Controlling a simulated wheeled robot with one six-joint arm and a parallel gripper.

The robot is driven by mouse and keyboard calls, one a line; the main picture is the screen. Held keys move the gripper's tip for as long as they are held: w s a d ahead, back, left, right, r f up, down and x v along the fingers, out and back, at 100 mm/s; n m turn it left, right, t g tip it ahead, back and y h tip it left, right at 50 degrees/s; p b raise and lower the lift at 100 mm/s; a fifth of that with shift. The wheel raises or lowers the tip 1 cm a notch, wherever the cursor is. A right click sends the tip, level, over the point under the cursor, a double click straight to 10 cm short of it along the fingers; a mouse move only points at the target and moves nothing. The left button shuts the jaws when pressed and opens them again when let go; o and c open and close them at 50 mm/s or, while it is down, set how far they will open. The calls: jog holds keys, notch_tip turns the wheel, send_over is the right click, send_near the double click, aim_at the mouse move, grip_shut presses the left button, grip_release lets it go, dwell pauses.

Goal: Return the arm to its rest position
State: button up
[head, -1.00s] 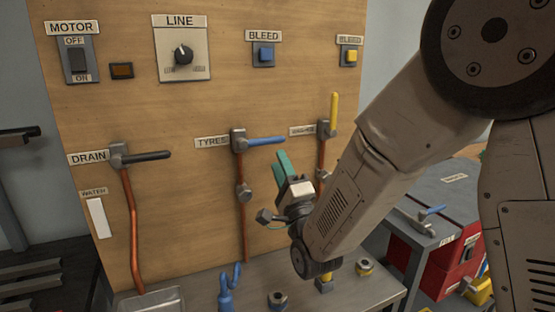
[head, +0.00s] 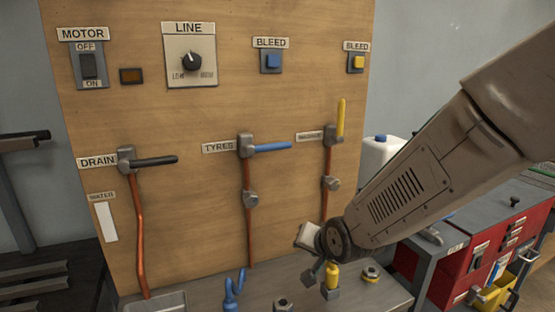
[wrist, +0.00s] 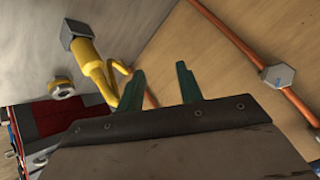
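My gripper shows in the wrist view (wrist: 160,88) with its two green fingers apart and nothing between them. In the head view my forearm comes in from the right, and its end is low in front of the board, above the bench. The fingers are hidden there behind the wrist. A yellow coupling (head: 332,276) stands on the bench just below the wrist. In the wrist view the yellow coupling (wrist: 92,62) lies beyond the fingers, to their left, apart from them.
The wooden board (head: 210,110) carries the blue tyres valve lever (head: 272,147), the upright yellow lever (head: 341,117) and the black drain lever (head: 155,161). A blue coupling (head: 232,290) and metal nuts (head: 370,274) sit on the bench. A red cabinet (head: 480,260) stands at right.

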jog(key=s+d+r+n+g+h, duration=0.1)
jog(key=s+d+r, duration=0.3)
jog(key=s, duration=0.5)
jog(key=s+d+r+n+g+h, duration=0.1)
jog(key=s+d+r+g, duration=0.3)
jog(key=s+d, duration=0.4)
jog(key=s+d+r+n+g+h, duration=0.1)
jog(key=s+d+r+g, duration=0.1)
jog(key=s+d+r, duration=0.2)
jog(key=s+d, duration=0.3)
jog(key=s, duration=0.5)
jog(key=shift+s, duration=0.1)
